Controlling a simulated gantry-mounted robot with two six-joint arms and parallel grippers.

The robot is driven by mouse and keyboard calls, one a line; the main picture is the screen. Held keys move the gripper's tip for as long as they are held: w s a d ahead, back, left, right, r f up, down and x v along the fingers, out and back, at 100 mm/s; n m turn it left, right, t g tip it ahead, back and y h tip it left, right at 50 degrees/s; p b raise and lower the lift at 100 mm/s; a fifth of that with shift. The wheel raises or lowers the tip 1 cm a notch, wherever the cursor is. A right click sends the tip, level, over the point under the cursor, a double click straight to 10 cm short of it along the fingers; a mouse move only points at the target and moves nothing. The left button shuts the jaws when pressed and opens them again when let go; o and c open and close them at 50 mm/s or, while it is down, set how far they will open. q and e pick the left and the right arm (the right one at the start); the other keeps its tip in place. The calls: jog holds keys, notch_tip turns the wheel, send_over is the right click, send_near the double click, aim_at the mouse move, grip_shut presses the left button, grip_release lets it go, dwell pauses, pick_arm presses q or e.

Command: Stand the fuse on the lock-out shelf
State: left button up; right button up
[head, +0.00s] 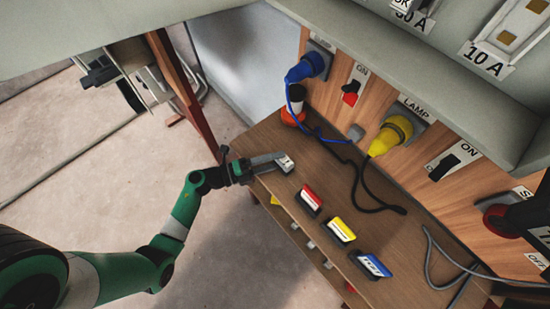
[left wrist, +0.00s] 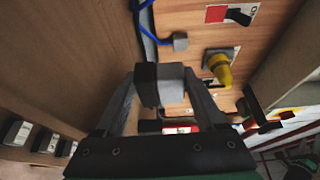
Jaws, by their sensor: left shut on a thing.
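My left gripper (head: 264,162) is shut on a small pale grey block with dark marks, which looks like the fuse (head: 284,164). It holds the fuse over the left part of the wooden bench top (head: 262,135). In the left wrist view the fuse (left wrist: 159,85) sits between the two fingertips (left wrist: 160,92). I cannot tell whether its underside touches the wood. No surface is clearly labelled as the lock-out shelf. My right gripper is not in view.
Red (head: 310,198), yellow (head: 340,231) and blue (head: 371,265) labelled blocks stand along the bench's front. Behind are a blue plug (head: 308,68), a yellow plug (head: 391,135) and a black cable (head: 372,205). A grey cabinet (head: 430,70) overhangs the back panel.

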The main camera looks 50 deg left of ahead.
pick_arm(q)
jog(key=shift+f, duration=0.3)
jog(key=o, duration=1.2)
jog(key=shift+o, duration=1)
jog(key=shift+r, duration=0.1)
jog(key=shift+r+p, duration=0.4)
jog(key=shift+r, duration=0.1)
jog(key=p+v, duration=0.1)
jog(key=v, duration=0.2)
jog(key=shift+a+r, duration=0.1)
jog(key=shift+r, duration=0.05)
jog(key=p+v, duration=0.1)
jog(key=v, duration=0.8)
